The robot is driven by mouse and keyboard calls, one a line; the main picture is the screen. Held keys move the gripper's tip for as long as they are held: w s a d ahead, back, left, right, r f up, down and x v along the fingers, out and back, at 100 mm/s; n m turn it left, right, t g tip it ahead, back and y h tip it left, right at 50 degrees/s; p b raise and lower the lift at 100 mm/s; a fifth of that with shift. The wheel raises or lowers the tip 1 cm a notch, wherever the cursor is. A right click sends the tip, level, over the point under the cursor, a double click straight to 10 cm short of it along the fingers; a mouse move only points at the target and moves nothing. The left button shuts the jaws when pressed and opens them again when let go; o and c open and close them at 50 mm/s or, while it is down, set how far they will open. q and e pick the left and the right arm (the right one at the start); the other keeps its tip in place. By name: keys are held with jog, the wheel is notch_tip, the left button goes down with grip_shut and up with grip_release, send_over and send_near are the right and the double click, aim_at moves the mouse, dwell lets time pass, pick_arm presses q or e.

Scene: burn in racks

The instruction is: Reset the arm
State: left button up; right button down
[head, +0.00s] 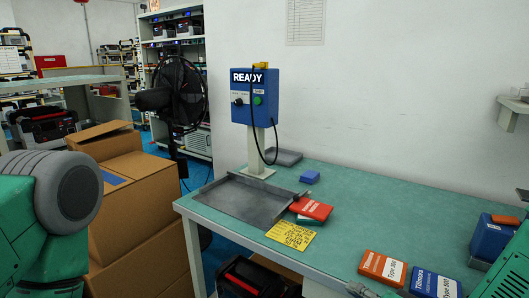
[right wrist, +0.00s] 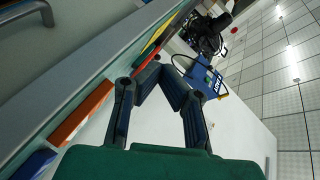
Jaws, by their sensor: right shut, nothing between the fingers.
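My right gripper (right wrist: 163,72) is shut in the right wrist view, its two dark fingers meeting at the tips with nothing between them. In the head view only its grey tip (head: 360,290) shows at the bottom edge, in front of the orange box, low over the table's front edge. Part of my green right arm shows at the lower right. My left arm, green with a grey round joint, fills the lower left; its gripper is out of view. The green-topped table (head: 370,215) lies ahead.
A blue control box (head: 255,100) reading "READY" stands on a post behind a grey tray (head: 240,200). A red item (head: 313,209), yellow label (head: 291,235), orange box (head: 384,268) and blue box (head: 435,284) lie on the table. Cardboard boxes (head: 140,205) stand left.

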jog(key=s+d+f+n+g+h+b, duration=0.3)
jog(key=s+f+g, duration=0.4)
jog(key=s+f, duration=0.9)
jog(key=s+d+f+n+g+h+b, duration=0.1)
jog(key=s+d+f+n+g+h, duration=0.1)
jog(key=s, duration=0.4)
jog(key=s+d+f+n+g+h+b, duration=0.1)
jog(key=s+d+f+n+g+h, duration=0.1)
jog(key=s+f, duration=0.4)
jog(key=shift+s+d+f+g+b, duration=0.15)
jog(key=shift+s+d+g+b, duration=0.15)
jog(key=shift+s+d+g, duration=0.55)
jog(key=shift+w+d, duration=0.15)
jog(key=shift+w, duration=0.05)
